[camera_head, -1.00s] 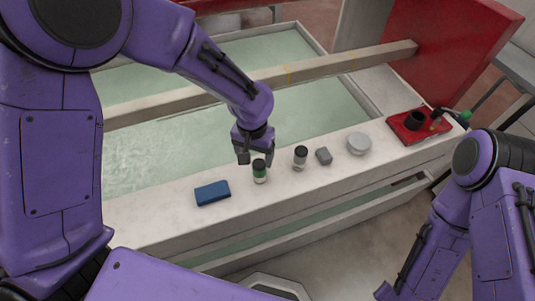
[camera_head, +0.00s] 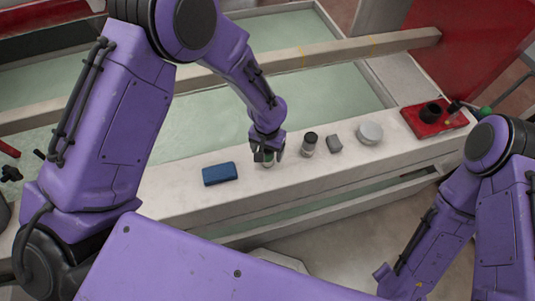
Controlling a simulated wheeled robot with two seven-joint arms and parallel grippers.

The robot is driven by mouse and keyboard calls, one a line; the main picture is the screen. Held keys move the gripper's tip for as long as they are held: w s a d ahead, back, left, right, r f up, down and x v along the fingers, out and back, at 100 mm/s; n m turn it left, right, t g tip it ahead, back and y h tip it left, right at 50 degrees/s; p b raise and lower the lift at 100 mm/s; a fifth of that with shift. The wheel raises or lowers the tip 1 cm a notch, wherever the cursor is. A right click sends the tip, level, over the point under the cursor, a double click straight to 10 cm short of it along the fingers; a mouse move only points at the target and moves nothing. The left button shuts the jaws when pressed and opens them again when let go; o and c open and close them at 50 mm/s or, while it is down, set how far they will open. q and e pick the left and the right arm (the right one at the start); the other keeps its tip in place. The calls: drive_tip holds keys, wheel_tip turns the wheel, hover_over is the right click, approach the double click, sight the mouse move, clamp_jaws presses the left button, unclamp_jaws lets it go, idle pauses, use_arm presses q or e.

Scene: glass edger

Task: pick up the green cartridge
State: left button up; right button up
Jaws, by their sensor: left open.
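The green cartridge (camera_head: 267,163) stands on the white ledge (camera_head: 195,197) in front of the water basin. It is mostly hidden behind my left gripper; only a little of its green and pale lower body shows. My left gripper (camera_head: 268,156) points down right at the cartridge, with its fingers open around or just in front of its upper part; I cannot tell which. My right arm is at the right edge, and its gripper is not in the picture.
A blue block (camera_head: 220,174) lies left of the cartridge. To the right are a dark-capped clear jar (camera_head: 309,145), a grey block (camera_head: 334,144), a pale round disc (camera_head: 369,133) and a red tray (camera_head: 420,131) with dark items. A beam (camera_head: 330,53) crosses the basin behind.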

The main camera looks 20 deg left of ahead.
use_arm(q)
drive_tip(key=c, duration=1.2)
